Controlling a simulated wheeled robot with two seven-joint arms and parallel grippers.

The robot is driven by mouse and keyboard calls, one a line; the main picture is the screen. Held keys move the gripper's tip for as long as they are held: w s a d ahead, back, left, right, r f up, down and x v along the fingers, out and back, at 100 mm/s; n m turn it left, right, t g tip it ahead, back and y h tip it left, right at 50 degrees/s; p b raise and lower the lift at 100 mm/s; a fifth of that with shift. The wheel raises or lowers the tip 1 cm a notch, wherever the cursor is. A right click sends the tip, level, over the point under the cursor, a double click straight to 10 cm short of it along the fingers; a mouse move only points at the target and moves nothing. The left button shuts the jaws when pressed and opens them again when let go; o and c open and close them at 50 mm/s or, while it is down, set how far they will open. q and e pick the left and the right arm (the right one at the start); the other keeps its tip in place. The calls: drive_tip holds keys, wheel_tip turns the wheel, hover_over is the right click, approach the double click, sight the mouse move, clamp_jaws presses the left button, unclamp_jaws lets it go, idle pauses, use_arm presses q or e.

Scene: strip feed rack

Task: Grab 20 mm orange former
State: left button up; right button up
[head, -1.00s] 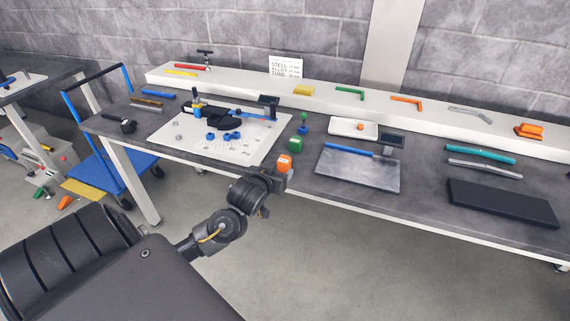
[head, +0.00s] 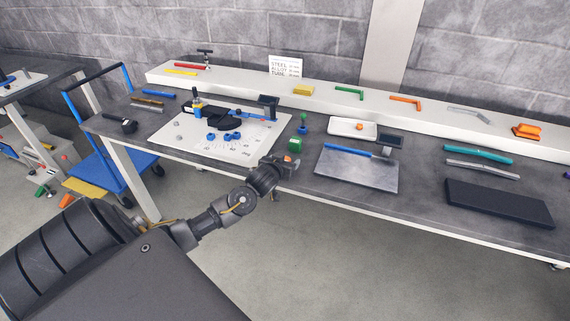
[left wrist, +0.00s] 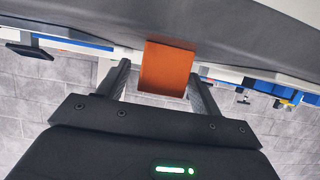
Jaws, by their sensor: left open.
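The orange former (left wrist: 167,68) is a block with a flat face. In the left wrist view it sits between the two fingers of my left gripper (left wrist: 160,76), with a gap visible on the left side and little on the right. The gripper is open and not closed on it. In the head view my left gripper (head: 286,165) is at the front edge of the bench and hides the orange former. A green former (head: 295,145) stands just behind the gripper. My right gripper is not in view.
A white board with a bending tool (head: 172,133) lies to the left of the gripper. A grey plate (head: 350,172) with a blue bar lies to the right. A black mat (head: 500,204) is farther right. A raised shelf (head: 430,118) runs along the back.

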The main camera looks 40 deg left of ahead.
use_arm(q)
drive_tip(key=c, duration=1.1)
drive_tip(key=shift+c, duration=0.5)
drive_tip(key=shift+r, duration=0.15)
drive_tip(key=shift+r, duration=0.25)
wheel_tip(320, 180, up, 3)
drive_tip(key=shift+f+b, duration=0.2)
drive_tip(key=shift+b, duration=0.3)
drive_tip(key=s+a+r+p, duration=0.4)
drive_tip(key=s+a+r, duration=0.3)
drive_tip(key=s, duration=0.5)
wheel_tip(320, 180, up, 3)
drive_tip(key=shift+f, duration=0.15)
